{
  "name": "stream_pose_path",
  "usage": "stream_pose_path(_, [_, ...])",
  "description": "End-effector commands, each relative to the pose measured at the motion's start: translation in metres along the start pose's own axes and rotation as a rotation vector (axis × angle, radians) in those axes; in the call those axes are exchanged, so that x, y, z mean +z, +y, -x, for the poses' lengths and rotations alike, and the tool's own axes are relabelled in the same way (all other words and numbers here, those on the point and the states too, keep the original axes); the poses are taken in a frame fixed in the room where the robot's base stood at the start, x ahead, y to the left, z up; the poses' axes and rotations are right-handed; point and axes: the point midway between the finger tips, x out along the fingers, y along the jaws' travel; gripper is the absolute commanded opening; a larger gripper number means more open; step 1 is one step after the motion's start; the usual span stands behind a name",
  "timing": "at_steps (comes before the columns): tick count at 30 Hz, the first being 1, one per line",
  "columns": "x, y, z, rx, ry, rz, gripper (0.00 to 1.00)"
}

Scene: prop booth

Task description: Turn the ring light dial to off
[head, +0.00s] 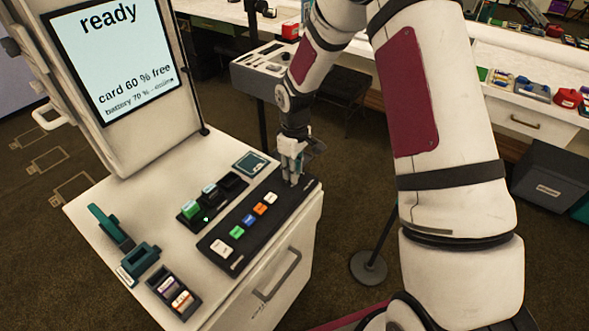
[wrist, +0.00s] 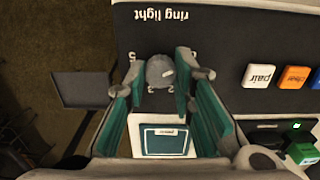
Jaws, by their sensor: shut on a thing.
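The ring light dial (wrist: 160,71) is a small grey round knob on a black panel (wrist: 215,45), below the upside-down words "ring light" in the wrist view. Small marks are printed around it, too small to read surely; I cannot tell its setting. My gripper (wrist: 161,76) has its two teal-padded fingers on either side of the dial, shut on it.
Orange, blue, green and white buttons (head: 259,210) run along the panel near my gripper.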

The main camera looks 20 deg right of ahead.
Motion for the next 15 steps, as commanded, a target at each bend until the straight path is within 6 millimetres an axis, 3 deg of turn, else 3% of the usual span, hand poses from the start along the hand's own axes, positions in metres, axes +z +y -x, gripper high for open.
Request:
stream_pose_path(3, [-0.0007,-0.0009,0.0000,-0.001,0.001,0.002,0.00])
stream_pose_path(4, [-0.0007,-0.0009,0.0000,-0.001,0.001,0.002,0.28])
stream_pose_path(6, [-0.0006,-0.0009,0.0000,-0.001,0.000,0.002,0.44])
stream_pose_path(15, [-0.0001,-0.0003,0.0004,0.000,0.000,0.000,0.44])
